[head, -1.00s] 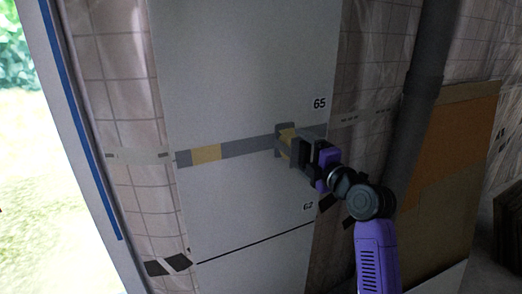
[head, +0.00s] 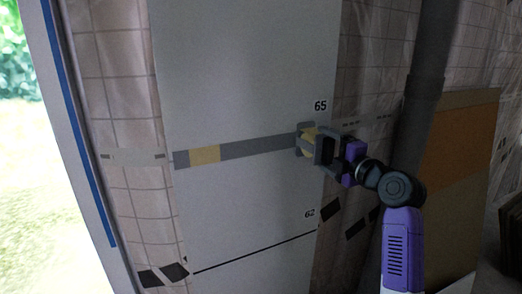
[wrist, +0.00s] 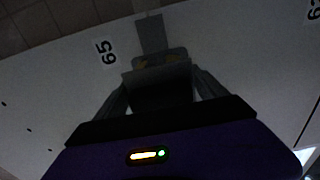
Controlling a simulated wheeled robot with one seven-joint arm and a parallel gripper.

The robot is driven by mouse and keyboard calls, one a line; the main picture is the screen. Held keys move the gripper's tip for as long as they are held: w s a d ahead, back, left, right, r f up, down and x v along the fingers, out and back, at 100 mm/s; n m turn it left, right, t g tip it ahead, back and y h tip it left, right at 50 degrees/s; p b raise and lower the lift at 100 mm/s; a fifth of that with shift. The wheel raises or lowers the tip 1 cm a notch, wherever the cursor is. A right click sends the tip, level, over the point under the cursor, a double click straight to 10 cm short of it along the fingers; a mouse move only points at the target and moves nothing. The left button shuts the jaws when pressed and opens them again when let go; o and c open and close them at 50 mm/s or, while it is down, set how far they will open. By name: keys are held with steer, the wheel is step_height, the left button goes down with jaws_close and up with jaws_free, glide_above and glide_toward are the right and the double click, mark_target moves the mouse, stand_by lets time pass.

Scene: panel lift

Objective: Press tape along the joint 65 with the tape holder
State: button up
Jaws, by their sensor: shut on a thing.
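A grey band with a yellow patch (head: 205,154) runs across the white panel along joint 65 (head: 255,146), below the printed label 65 (head: 320,105). The grey and yellow tape holder (head: 307,142) is against the band near the panel's right edge. My gripper (head: 326,150) is shut on the tape holder and reaches in from the right. In the wrist view the holder (wrist: 160,60) is ahead of my gripper (wrist: 158,88), with the grey band (wrist: 151,33) running on beyond it. The holder hides the band's right end.
A lower joint shows as a black line (head: 255,250) below the label 62 (head: 310,213). A dark vertical pipe (head: 424,75) and a brown board (head: 455,170) stand to the right. A bright opening (head: 40,200) is at the left.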

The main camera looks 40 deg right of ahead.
steer(key=shift+s+d+b, duration=1.65)
steer(key=shift+d+b, duration=2.2)
steer(key=shift+d, duration=1.85)
steer(key=shift+w+a, duration=0.6)
steer(key=shift+a, duration=1.4)
steer(key=shift+w+a, duration=0.65)
steer(key=shift+a, duration=1.35)
steer(key=shift+w+a, duration=0.6)
steer(key=shift+a, duration=1.4)
steer(key=w+a+p, duration=0.1)
steer(key=w+a, duration=0.2)
steer(key=a, duration=0.7)
steer(key=w+a+p, duration=0.2)
steer(key=w+a, duration=0.1)
steer(key=a, duration=0.8)
steer(key=w+a+p, duration=0.2)
steer(key=w+a, duration=0.1)
steer(key=a, duration=0.8)
steer(key=shift+w+a, duration=0.15)
steer(key=shift+a, duration=0.05)
steer(key=shift+r, duration=0.1)
steer(key=p+v, duration=0.2)
steer(key=v, duration=0.5)
